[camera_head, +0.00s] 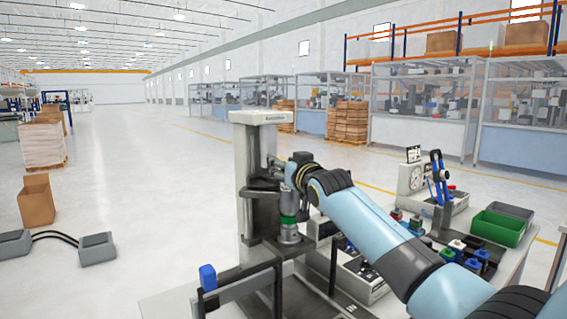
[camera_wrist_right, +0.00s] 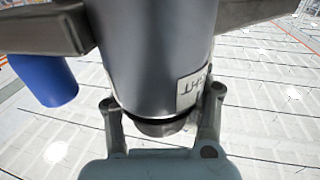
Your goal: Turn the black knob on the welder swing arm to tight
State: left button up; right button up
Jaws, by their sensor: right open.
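The welder (camera_head: 247,185) stands at centre in the head view, a pale column with a dark swing arm (camera_head: 262,190) in front. My light blue right arm reaches in from the lower right, and its wrist ends beside the upper part of the swing arm. The right gripper's fingertips are hidden there. In the right wrist view, a large grey cylinder (camera_wrist_right: 155,55) with a white label fills the middle, with a dark lower end (camera_wrist_right: 160,127). The linkages of my open right gripper show on both sides of it; contact cannot be judged. I cannot pick out the black knob for certain. My left gripper is out of view.
A blue-topped post (camera_head: 208,277) stands at the bench's near left. Under my arm and to the right are a control box (camera_head: 362,283), a gauge unit (camera_head: 412,178), a blue clamp (camera_head: 438,175) and a green bin (camera_head: 497,229).

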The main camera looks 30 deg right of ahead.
grip_shut()
dwell(0.3)
pick_arm(q)
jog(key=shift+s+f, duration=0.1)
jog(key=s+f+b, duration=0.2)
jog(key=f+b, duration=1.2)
jog(key=b, duration=0.1)
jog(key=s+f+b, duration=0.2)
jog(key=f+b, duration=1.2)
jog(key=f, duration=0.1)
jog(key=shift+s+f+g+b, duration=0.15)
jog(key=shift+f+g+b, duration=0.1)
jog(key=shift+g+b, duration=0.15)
pick_arm(e)
jog(key=shift+s+d+m+g+h, duration=0.55)
jog(key=shift+m+g+h, duration=2.1)
jog(key=shift+g+h, duration=0.1)
jog(key=shift+s+d+m+g+h, duration=0.6)
jog(key=shift+m+g+h, duration=2)
jog(key=shift+g+h, duration=0.1)
jog(key=shift+s+d+m+g+h, duration=0.55)
jog(key=shift+m+g+h, duration=2.1)
jog(key=shift+h, duration=0.1)
